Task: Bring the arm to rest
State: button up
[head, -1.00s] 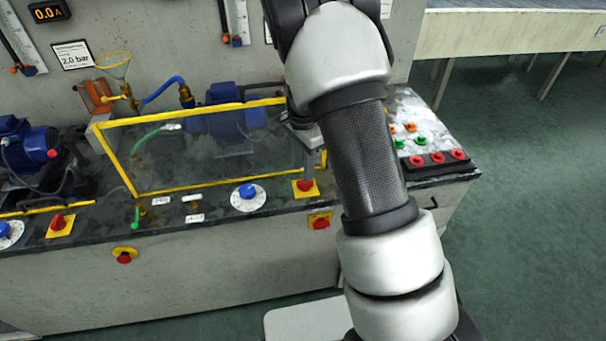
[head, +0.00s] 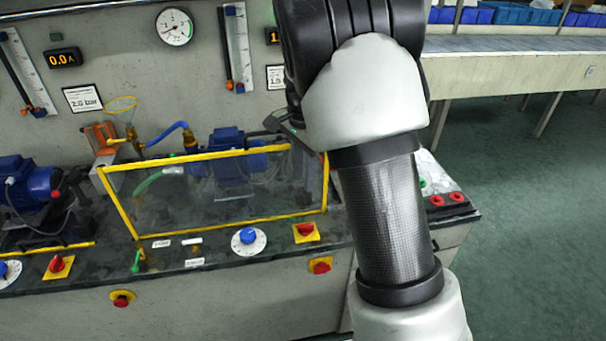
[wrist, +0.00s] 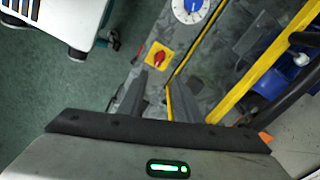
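My arm (head: 385,215) rises through the right middle of the head view, its white and black links in front of the bench. My gripper (wrist: 158,88) shows in the wrist view as two dark fingers, apart with nothing between them. They point at the bench top near a red rotary switch on a yellow plate (wrist: 159,55). In the head view only a small dark part of the gripper end shows beside the arm, above the right end of the yellow-edged clear guard (head: 230,218). The fingertips are hidden there.
The pump bench (head: 215,290) fills the left and middle, with a blue pump (head: 25,185), a blue dial (head: 248,237) and red switches along its front. A gauge (head: 174,26) hangs behind. Green floor (head: 530,230) is free at right, before a long table (head: 520,66).

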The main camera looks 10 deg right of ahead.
jog(key=shift+r, duration=0.1)
jog(key=s+r+n+t+y+p, duration=0.1)
jog(key=s+r+n+p, duration=0.15)
jog(key=s+r, duration=0.5)
jog(key=s+r+n+t+p, duration=0.2)
jog(key=s+r+n, duration=0.25)
jog(key=r, duration=0.55)
jog(key=s+r+n+t+h+p, duration=0.1)
jog(key=s+r+n, duration=0.4)
jog(key=s, duration=0.9)
jog(key=shift+s+d+r+n+t+p, duration=0.2)
jog(key=shift+d+n+t+p, duration=0.15)
jog(key=shift+n+t+p, duration=0.65)
jog(key=shift+c, duration=0.3)
